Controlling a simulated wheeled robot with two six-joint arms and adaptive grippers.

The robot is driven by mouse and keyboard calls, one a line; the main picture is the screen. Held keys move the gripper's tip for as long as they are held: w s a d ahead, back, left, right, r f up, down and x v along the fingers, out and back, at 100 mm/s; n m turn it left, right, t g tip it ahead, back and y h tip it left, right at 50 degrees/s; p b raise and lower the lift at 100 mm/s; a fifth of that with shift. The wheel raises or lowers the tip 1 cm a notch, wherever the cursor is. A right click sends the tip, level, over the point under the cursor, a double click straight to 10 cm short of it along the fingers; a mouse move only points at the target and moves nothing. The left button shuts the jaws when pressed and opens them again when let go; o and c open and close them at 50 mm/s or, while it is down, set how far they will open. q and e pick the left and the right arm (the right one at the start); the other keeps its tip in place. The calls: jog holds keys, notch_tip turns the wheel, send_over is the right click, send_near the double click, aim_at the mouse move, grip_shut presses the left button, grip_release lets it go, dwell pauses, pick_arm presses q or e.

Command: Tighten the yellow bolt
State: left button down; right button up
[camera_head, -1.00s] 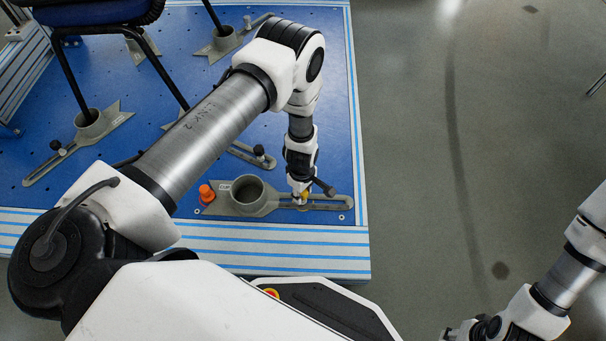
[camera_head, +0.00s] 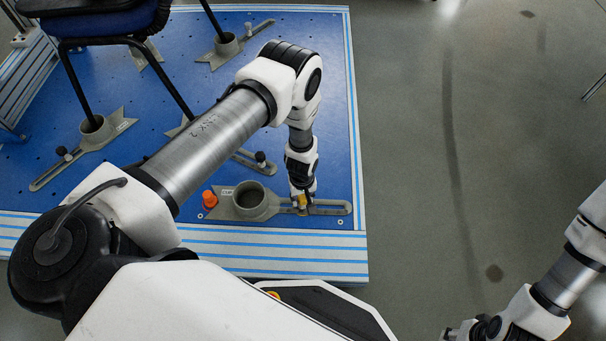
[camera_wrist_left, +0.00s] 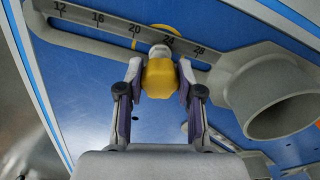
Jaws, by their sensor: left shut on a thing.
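The yellow bolt (camera_wrist_left: 159,77) sits at the slot of a grey clamp bracket (camera_wrist_left: 90,43), near the 24 mark of its scale in the left wrist view. My left gripper (camera_wrist_left: 158,80) has its two fingers on either side of the bolt's yellow head and is shut on it. In the head view the yellow bolt (camera_head: 302,202) shows just below my left gripper (camera_head: 301,196), beside the bracket's round cup (camera_head: 251,199). The bracket lies flat on the blue platform. My right arm shows at the lower right, with its fingertips unclear.
An orange knob (camera_head: 209,199) stands left of the bracket's cup. A chair (camera_head: 95,28) stands on the platform with legs in similar grey cups (camera_head: 97,128). The blue platform (camera_head: 335,120) has a striped front edge. Grey floor (camera_head: 440,170) is open to the right.

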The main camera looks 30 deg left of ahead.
pick_arm(q)
jog(key=c, duration=0.8)
grip_release()
jog(key=shift+o, duration=0.2)
jog(key=n+b, duration=0.3)
jog(key=shift+f, duration=0.25)
jog(key=shift+r+n, duration=0.1)
jog(key=shift+n, duration=0.3)
jog(key=shift+r, duration=0.15)
